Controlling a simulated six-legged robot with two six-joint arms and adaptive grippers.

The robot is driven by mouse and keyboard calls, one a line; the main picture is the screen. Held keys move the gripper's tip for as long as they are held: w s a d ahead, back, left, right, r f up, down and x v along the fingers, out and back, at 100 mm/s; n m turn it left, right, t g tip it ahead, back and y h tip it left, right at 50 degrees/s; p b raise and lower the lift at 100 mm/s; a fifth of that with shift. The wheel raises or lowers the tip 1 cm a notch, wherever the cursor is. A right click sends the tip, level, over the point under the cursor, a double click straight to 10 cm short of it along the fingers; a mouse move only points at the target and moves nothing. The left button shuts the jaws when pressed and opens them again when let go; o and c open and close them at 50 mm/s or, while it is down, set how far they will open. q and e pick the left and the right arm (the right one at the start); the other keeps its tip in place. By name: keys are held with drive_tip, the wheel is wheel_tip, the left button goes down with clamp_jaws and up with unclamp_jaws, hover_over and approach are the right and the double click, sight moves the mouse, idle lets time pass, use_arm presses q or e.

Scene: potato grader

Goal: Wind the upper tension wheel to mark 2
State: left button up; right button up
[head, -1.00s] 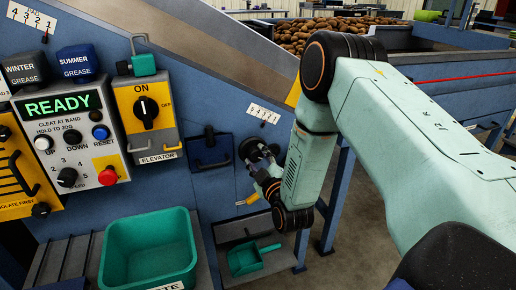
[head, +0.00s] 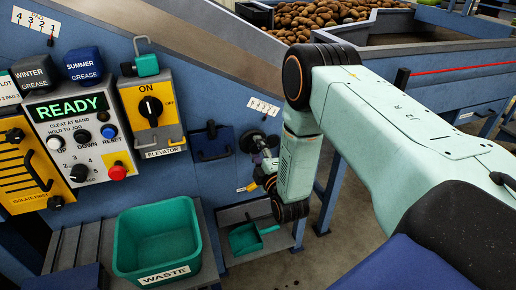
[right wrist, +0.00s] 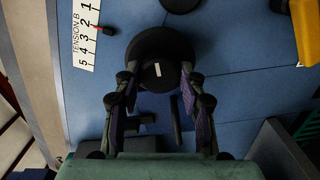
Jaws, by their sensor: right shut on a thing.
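A dark round tension wheel (head: 249,142) sits on the blue machine side, right of the elevator box. In the right wrist view the wheel (right wrist: 150,42) has a white mark on its hub. My right gripper (head: 264,165) is at the wheel; in the wrist view its fingers (right wrist: 158,88) lie on both sides of the hub and it is shut on the wheel. The scale (right wrist: 84,38) beside it reads TENSION B, 1 to 5, and its red pointer (right wrist: 98,27) stands between 2 and 3, nearer 2. In the head view this scale (head: 264,106) is small. My left gripper is not in view.
A second scale (head: 38,20) is at the top left, its pointer near 1. A control panel (head: 75,135) shows READY beside the yellow elevator box (head: 150,110). A teal waste bin (head: 160,245) stands below. A teal scoop (head: 250,237) lies on a shelf under my gripper.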

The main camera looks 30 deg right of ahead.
idle(0.3)
drive_tip(key=o, duration=1.1)
drive_tip(key=shift+o, duration=0.2)
drive_tip(key=v, duration=1.2)
